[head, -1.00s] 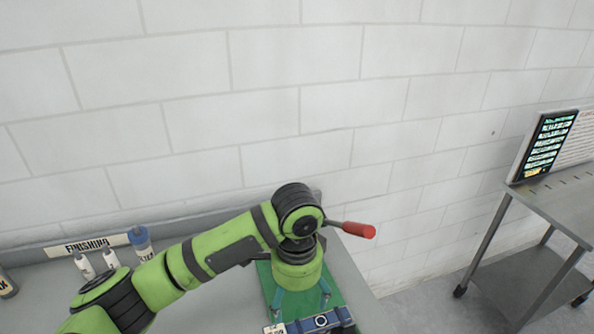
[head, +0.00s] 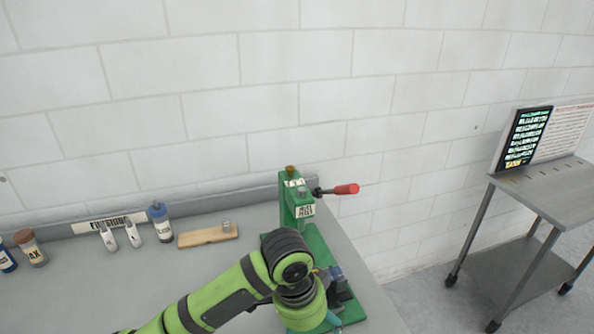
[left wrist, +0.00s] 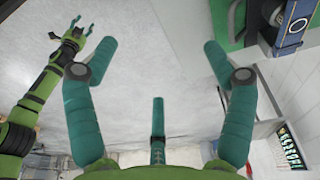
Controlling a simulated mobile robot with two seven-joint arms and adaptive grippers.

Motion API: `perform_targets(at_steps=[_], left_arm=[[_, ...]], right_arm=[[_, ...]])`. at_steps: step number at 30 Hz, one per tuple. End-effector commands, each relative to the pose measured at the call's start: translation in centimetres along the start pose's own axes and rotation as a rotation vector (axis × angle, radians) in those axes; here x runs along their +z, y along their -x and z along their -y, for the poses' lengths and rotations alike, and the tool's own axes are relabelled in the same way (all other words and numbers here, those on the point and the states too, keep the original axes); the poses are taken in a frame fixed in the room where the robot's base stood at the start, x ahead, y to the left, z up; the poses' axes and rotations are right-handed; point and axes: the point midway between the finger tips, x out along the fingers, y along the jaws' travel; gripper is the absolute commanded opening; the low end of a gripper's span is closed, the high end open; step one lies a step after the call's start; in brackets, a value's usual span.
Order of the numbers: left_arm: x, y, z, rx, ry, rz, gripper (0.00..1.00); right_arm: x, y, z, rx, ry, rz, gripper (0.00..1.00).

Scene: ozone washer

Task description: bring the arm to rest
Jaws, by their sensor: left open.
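My left arm comes in from the left in the head view, its wrist over the front of a green press. My left gripper is mostly hidden there under the wrist. In the left wrist view my left gripper (left wrist: 157,58) is open, its teal fingers wide apart with nothing between them. My right arm shows at the left of that view, away from the bench. My right gripper (left wrist: 82,27) is small there, with its teal fingertips apart and nothing seen in them.
The green press (head: 304,212) with its red handle (head: 346,189) stands at the bench's right end. Bottles (head: 159,222) and a wooden board (head: 208,236) line the back of the grey bench (head: 120,290). A metal cart (head: 535,195) with a screen (head: 525,138) stands right, across open floor.

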Motion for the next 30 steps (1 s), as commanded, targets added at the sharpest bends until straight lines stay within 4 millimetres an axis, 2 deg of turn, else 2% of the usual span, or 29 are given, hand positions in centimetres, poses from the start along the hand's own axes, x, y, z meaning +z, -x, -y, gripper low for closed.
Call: perform_targets(at_steps=[3,6,11,14,18,24,30], left_arm=[[0.2,-1.7,-1.7,0.031,0.053,-0.082,0.84],[0.9,-3.0,-2.8,0.045,0.13,-0.162,0.84],[3.6,-5.0,-3.8,0.037,0.32,-0.274,0.84],[6.5,-6.1,-4.0,0.006,0.46,-0.31,0.84],[11.9,-7.3,-4.2,-0.066,0.649,-0.313,0.84],[18.5,-7.9,-4.9,-0.167,0.818,-0.263,0.84],[23.9,-7.8,-5.9,-0.255,0.924,-0.198,0.84]], right_arm=[[-2.0,0.0,-0.3,0.004,0.0,-0.033,0.54],[-2.9,-0.1,-0.5,0.006,0.0,-0.045,0.54],[-2.2,-0.1,-0.4,0.005,0.0,-0.035,0.54],[-0.7,0.0,-0.1,0.001,0.0,-0.011,0.54],[0.7,0.0,0.1,-0.001,0.0,0.014,0.54],[0.1,0.0,0.0,0.0,0.0,0.004,0.54],[-1.0,0.0,-0.1,0.002,0.0,-0.016,0.54]])
